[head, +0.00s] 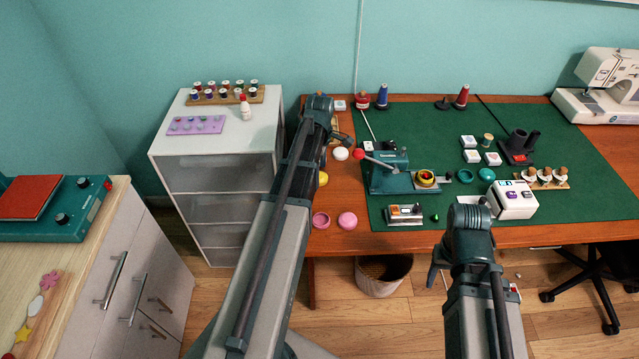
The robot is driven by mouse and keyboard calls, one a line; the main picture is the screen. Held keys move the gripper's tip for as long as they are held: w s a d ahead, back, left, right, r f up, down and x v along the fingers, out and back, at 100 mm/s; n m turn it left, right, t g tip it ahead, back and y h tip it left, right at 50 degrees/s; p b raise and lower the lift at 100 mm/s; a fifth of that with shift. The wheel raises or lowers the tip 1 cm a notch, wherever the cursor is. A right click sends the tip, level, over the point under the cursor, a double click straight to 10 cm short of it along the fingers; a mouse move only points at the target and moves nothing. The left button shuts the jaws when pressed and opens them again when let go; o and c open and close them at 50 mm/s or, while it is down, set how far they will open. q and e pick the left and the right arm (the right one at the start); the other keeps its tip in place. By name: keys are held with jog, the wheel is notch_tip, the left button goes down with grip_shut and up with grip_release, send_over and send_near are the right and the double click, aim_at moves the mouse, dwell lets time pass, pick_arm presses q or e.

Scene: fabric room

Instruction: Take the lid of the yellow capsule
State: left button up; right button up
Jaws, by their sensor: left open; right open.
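A round yellow piece (323,179) lies on the left end of the wooden desk, partly hidden behind my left arm. I cannot tell whether it is the lid or another part of the yellow capsule. My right gripper (435,272) is open and empty in front of the desk's front edge, away from both yellow pieces.
A pink ring (321,220), a pink disc (347,221) and a white disc (341,153) lie near the yellow piece. A red-knobbed lever (359,154) sticks out from the press. A white drawer unit (217,145) stands left of my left arm. The green mat's (600,210) right front is clear.

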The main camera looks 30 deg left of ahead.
pick_arm(q)
jog(key=shift+f, duration=0.7)
pick_arm(e)
jog(key=shift+f, duration=0.6)
pick_arm(q)
jog(key=shift+r, duration=0.1)
jog(key=c, duration=1.4)
jog(key=shift+r, duration=0.15)
pick_arm(e)
jog(key=shift+r, duration=0.15)
